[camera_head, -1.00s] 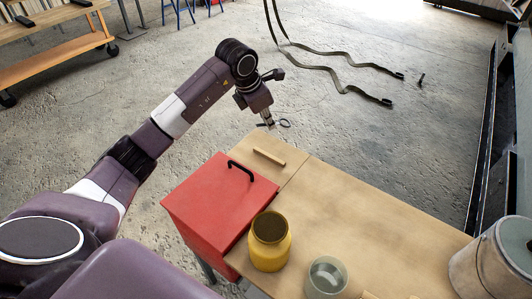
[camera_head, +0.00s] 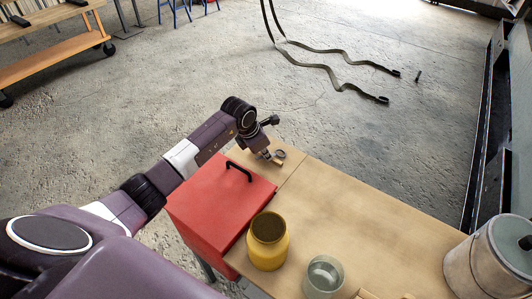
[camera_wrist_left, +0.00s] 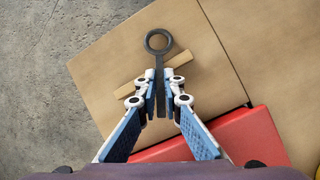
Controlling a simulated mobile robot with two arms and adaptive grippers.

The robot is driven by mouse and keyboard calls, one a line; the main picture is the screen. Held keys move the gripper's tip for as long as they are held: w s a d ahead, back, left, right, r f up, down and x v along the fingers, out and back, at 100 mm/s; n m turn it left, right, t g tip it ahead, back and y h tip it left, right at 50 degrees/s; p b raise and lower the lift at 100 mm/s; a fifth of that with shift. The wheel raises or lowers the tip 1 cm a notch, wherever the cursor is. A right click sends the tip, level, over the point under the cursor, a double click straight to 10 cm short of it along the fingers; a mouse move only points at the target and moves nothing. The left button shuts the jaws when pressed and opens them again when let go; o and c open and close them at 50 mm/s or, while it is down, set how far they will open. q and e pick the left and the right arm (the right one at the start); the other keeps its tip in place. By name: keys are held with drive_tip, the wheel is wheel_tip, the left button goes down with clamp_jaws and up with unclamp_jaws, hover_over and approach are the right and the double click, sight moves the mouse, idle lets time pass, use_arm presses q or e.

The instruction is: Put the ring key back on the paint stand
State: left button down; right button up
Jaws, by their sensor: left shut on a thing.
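My left gripper (camera_head: 271,158) is over the far left part of a wooden-topped stand (camera_head: 350,205), which I take for the paint stand. It is shut on the dark ring key (camera_wrist_left: 159,64). The key's ring end points away from the gripper, and it also shows in the head view (camera_head: 280,150). In the left wrist view, my gripper's fingers (camera_wrist_left: 160,95) clasp the key's shaft. The key lies across a small wooden strip (camera_wrist_left: 181,60) in that view. I cannot tell whether key touches strip or top. My right gripper is not in view.
A red box (camera_head: 215,205) with a black handle stands just in front of the gripper. A yellow jar (camera_head: 267,245) and a glass jar (camera_head: 323,278) stand nearer. A large canister (camera_head: 480,265) is at right. The stand's middle is clear. Straps (camera_head: 335,65) lie on the floor beyond.

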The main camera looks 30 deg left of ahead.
use_arm(q)
drive_tip(key=c, duration=2.1)
unclamp_jaws()
drive_tip(key=shift+r, duration=0.2)
drive_tip(key=v, duration=1.2)
drive_tip(key=shift+a+f+b, duration=0.1)
drive_tip(key=shift+b, duration=0.3)
